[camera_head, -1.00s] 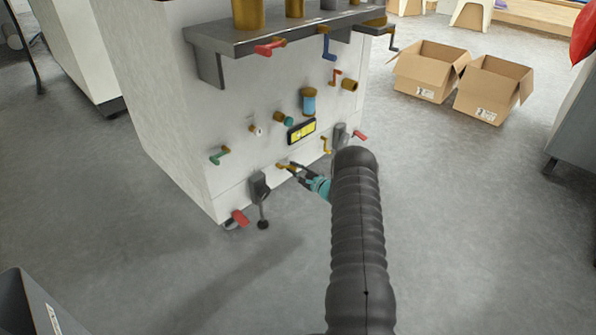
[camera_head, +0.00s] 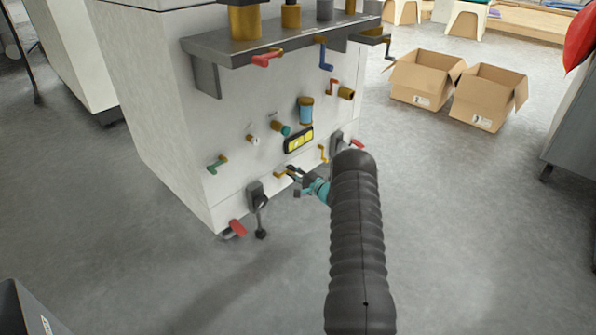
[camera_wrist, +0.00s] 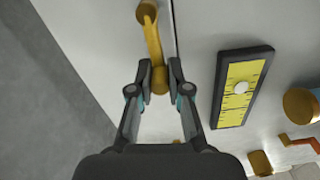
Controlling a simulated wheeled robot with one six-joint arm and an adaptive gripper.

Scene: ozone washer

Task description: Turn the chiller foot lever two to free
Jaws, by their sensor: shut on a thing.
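The white chiller cabinet (camera_head: 175,100) stands left of centre in the head view. Near its lower front edge is a small brass-yellow lever (camera_head: 281,174). In the wrist view this lever (camera_wrist: 152,45) runs from its pivot at the top down between my fingertips. My gripper (camera_wrist: 161,77) is shut on the lever's free end. In the head view my gripper (camera_head: 298,174) is small and partly hidden by my dark arm. Red levers sit at the cabinet's feet: one at the left corner (camera_head: 236,228) and one at the right (camera_head: 357,145). Neither is touched.
A yellow gauge plate (camera_wrist: 238,88) is close to the right of my gripper. A black crank-like handle (camera_head: 259,205) hangs left of it. Other coloured levers, valves and a shelf (camera_head: 265,38) project above. Open cardboard boxes (camera_head: 425,80) stand at right; the floor between is clear.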

